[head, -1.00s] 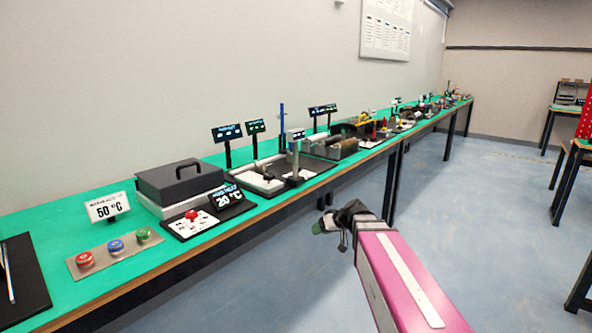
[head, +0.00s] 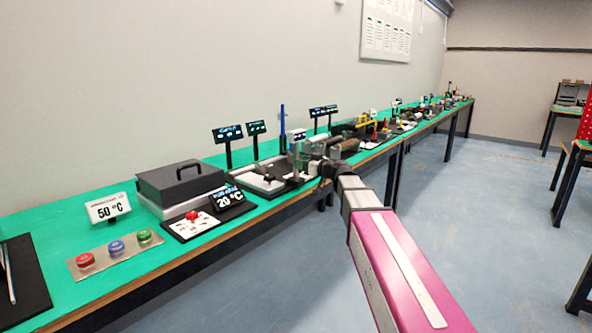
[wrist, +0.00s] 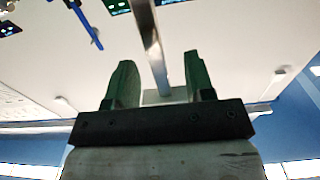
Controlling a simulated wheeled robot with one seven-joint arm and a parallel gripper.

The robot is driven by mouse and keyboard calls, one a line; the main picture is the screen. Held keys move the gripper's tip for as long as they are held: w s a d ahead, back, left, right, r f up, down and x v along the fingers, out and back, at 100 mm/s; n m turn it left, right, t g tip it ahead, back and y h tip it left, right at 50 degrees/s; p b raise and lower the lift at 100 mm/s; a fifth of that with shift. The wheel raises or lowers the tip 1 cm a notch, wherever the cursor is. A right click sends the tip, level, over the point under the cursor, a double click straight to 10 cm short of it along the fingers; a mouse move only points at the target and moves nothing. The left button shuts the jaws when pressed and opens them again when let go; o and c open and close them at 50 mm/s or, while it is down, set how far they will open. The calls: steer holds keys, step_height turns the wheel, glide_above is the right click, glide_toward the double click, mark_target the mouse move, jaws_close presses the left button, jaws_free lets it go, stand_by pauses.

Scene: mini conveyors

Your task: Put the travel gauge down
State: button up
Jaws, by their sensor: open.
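What looks like the travel gauge, a grey upright post (head: 293,162) with a small lit display on top, stands at the front of a bench station. My gripper (head: 313,162) is beside it, just to its right, over the bench's front edge. In the wrist view, my gripper's two green fingers (wrist: 157,62) are apart. A shiny metal bar (wrist: 151,42) shows between them, with visible gaps to both fingers. The gauge's foot is hard to make out behind my gripper.
The green bench (head: 60,222) runs along the wall, crowded with stations. A black-lidded box (head: 180,184), a 20 °C display (head: 228,198) and coloured buttons (head: 116,247) are left of my arm. A thin blue post (head: 282,128) stands behind the gripper. The floor (head: 480,220) at right is clear.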

glide_above(293, 177)
steer(key=w, duration=0.1)
steer(key=shift+w+a, duration=0.1)
steer(key=shift+w, duration=0.05)
jaws_close()
stand_by(1.5)
